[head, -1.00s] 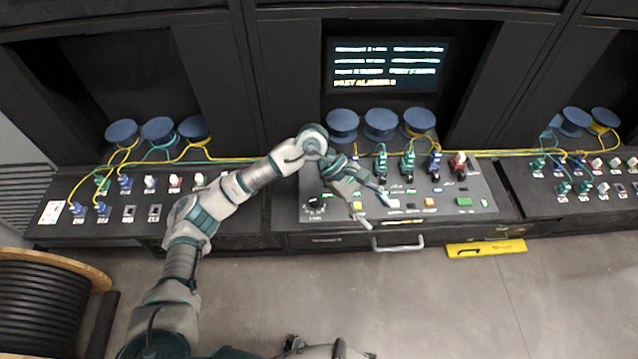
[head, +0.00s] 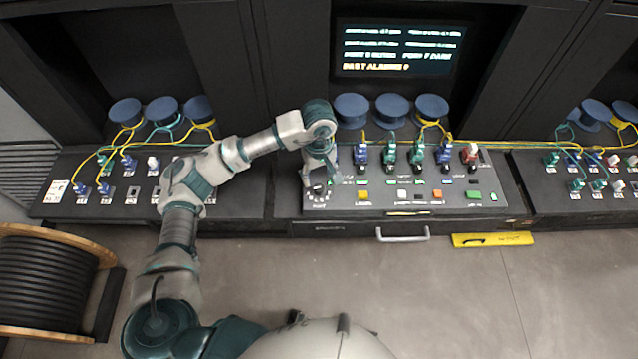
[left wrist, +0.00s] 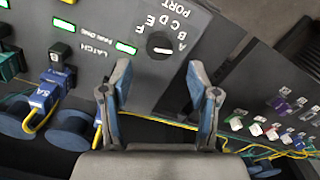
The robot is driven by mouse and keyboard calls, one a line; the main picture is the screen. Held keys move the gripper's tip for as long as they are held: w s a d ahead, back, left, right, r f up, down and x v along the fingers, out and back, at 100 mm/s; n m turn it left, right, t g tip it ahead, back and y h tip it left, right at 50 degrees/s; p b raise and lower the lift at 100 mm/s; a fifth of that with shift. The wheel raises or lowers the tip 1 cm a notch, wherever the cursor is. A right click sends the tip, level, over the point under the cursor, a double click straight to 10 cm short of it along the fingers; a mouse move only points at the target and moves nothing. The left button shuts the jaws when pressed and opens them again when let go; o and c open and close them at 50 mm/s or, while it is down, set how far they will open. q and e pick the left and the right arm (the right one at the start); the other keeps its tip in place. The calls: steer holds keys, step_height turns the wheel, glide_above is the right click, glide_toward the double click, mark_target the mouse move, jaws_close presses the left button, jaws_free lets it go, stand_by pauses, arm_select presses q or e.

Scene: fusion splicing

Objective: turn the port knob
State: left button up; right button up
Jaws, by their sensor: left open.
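The port knob (left wrist: 159,44) is a round black dial with a white pointer line. Letters A to F ring it on the grey panel, with the word PORT beside them. In the left wrist view its pointer line lies toward the letter A. In the head view the knob (head: 319,190) is small at the panel's front left corner, partly covered by my gripper. My left gripper (left wrist: 161,84) is open and empty, its two fingers spread to either side of the knob in the picture. The fingertips look short of the knob. My right gripper is not in view.
The centre console (head: 385,203) carries lit buttons and a row of connectors (head: 417,155). Blue spools (head: 390,110) with yellow and teal fibres stand behind it. A screen (head: 398,50) is at the back. A drawer handle (head: 402,235) and a yellow tool (head: 492,240) are in front.

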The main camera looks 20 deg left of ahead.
mark_target(319, 187)
arm_select(q)
step_height(319, 187, down, 5)
steer(key=shift+d+f, duration=0.15)
steer(key=shift+f, duration=0.05)
steer(key=c, duration=1.2)
